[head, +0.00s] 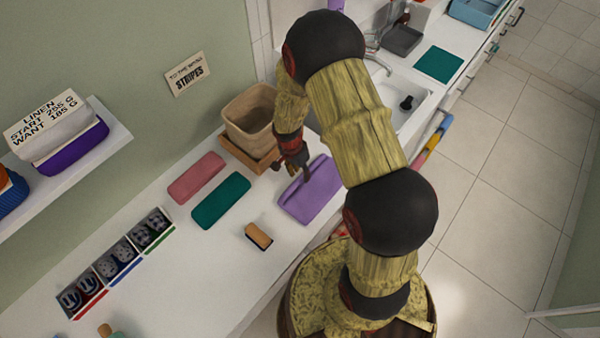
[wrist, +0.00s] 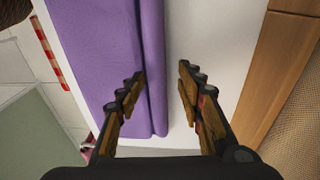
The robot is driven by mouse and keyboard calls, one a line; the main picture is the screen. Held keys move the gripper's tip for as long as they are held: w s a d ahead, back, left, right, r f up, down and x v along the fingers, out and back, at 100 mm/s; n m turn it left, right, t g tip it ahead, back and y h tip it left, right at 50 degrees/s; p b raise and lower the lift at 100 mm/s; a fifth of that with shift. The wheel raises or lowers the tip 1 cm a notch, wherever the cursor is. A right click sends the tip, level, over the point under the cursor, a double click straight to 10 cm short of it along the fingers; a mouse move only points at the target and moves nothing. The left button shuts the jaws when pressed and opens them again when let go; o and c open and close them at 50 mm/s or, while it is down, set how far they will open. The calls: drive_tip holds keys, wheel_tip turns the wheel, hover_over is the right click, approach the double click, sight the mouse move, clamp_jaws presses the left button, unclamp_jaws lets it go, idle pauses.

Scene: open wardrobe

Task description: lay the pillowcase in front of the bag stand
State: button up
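A lavender folded cloth (head: 311,190) lies flat on the white counter, just right of the bag stand (head: 243,154), a wooden base holding a tan bag (head: 249,117). Pink (head: 196,177) and teal (head: 221,200) folded cloths lie left of it; I cannot tell which cloth is the pillowcase. My gripper (head: 299,173) is at the lavender cloth's stand-side edge. In the wrist view my gripper (wrist: 160,76) is open, with the lavender cloth's edge (wrist: 152,50) between its fingers. Whether they touch it is unclear. The wooden stand (wrist: 283,60) shows at right there.
A small brush-like block (head: 259,236) and a row of small boxes (head: 118,262) are on the counter. A wall shelf (head: 110,140) holds a labelled purple bin (head: 72,148). A sink (head: 410,95) lies beyond my arm. The counter in front of the teal cloth is mostly clear.

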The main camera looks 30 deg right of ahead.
drive_tip(key=shift+r, duration=0.1)
wheel_tip(320, 180, up, 21)
drive_tip(key=a+n+t+p, duration=0.1)
drive_tip(key=a+n, duration=0.1)
drive_tip(key=a, duration=0.1)
drive_tip(key=s+a+r+n+t, duration=0.2)
drive_tip(key=s+r+n, duration=0.4)
drive_tip(key=r, duration=0.5)
drive_tip(key=s+a+r+n+t+y, duration=0.1)
drive_tip(key=s+a+r+n+t, duration=0.2)
drive_tip(key=s+r+n, duration=0.3)
drive_tip(key=s+a+r, duration=0.1)
drive_tip(key=s+r, duration=0.4)
drive_tip(key=r, duration=0.1)
drive_tip(key=shift+s, duration=0.15)
drive_tip(key=shift+a, duration=0.1)
wheel_tip(320, 180, down, 8)
drive_tip(key=b, duration=0.8)
drive_tip(key=shift+f, duration=0.15)
